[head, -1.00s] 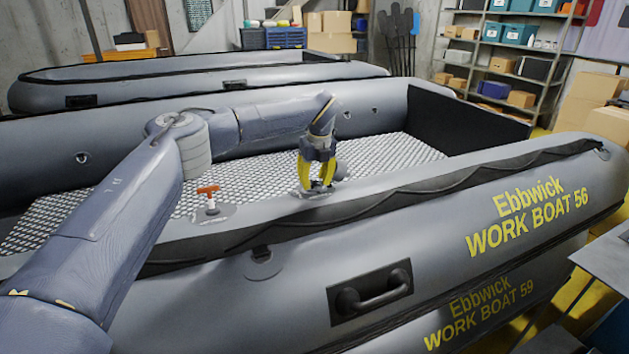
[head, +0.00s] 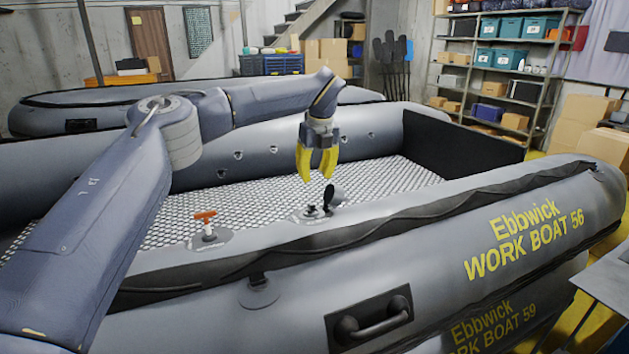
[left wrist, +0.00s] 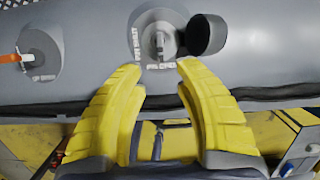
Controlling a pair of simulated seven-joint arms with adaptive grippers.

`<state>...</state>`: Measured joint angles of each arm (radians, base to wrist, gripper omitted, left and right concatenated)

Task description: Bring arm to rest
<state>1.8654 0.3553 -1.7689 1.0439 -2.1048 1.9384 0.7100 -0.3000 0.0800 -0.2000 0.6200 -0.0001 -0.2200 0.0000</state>
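My left gripper (head: 317,163) has yellow fingers and hangs in the air above the near tube of the grey boat (head: 400,222) marked Ebbwick Work Boat 56. Its fingers are apart and hold nothing, as the left wrist view (left wrist: 160,100) also shows. Below the fingertips is a valve (head: 313,212) on a round grey patch, its black cap (head: 333,197) standing open at its side. In the left wrist view the valve (left wrist: 160,42) lies just beyond the fingertips, with the cap (left wrist: 204,35) at its right. My right gripper is not in view.
An orange-handled T-shaped piece (head: 206,222) stands on another patch left of the valve. A black carry handle (head: 371,318) is on the boat's outer side. Another boat (head: 190,88) lies behind. A grey table (head: 606,285) is at the right edge. Air above the boat floor is clear.

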